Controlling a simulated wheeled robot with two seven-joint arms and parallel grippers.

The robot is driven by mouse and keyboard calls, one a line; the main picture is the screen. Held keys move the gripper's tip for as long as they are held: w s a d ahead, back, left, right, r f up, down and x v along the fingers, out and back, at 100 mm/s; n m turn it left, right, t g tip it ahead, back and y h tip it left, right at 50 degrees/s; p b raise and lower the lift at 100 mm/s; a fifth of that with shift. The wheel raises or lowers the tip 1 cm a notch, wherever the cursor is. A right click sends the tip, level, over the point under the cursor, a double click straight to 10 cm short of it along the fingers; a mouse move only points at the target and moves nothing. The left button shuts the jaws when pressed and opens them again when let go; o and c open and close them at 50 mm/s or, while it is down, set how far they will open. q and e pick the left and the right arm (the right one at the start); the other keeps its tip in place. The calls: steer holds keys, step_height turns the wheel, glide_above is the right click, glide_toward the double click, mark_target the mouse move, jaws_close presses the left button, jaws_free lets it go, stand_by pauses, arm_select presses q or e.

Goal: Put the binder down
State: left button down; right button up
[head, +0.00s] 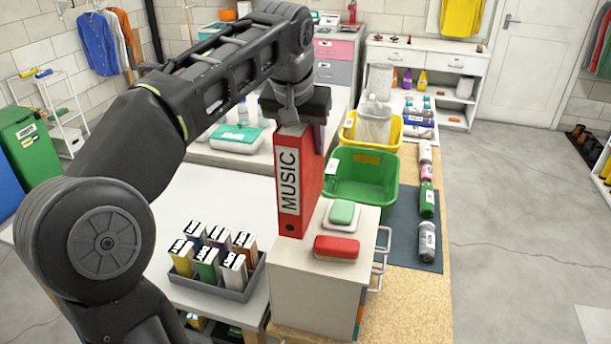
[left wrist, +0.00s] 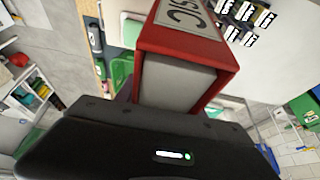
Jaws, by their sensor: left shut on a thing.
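A red binder (head: 309,190) with a white label reading MUSIC stands upright in the head view. My left gripper (head: 303,110) is shut on its top edge from above. The binder's lower end is at the top of a light cabinet (head: 300,285), near its left back corner; I cannot tell whether it touches. In the left wrist view the binder (left wrist: 190,55) shows its red cover and pale inside beyond the dark gripper body (left wrist: 150,150). The fingertips are mostly hidden. My right gripper is not in view.
On the cabinet top, right of the binder, lie a red-topped box (head: 337,247) and a green-topped box (head: 341,214). A grey tray (head: 232,295) of small labelled boxes is left of the cabinet. A green bin (head: 362,175) stands behind. The white table's middle is clear.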

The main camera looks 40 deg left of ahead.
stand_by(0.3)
arm_select(q)
step_height(320, 180, down, 4)
steer(key=shift+f, duration=0.1)
stand_by(0.3)
steer(key=shift+f, duration=0.15)
steer(key=c, duration=0.7)
jaws_free()
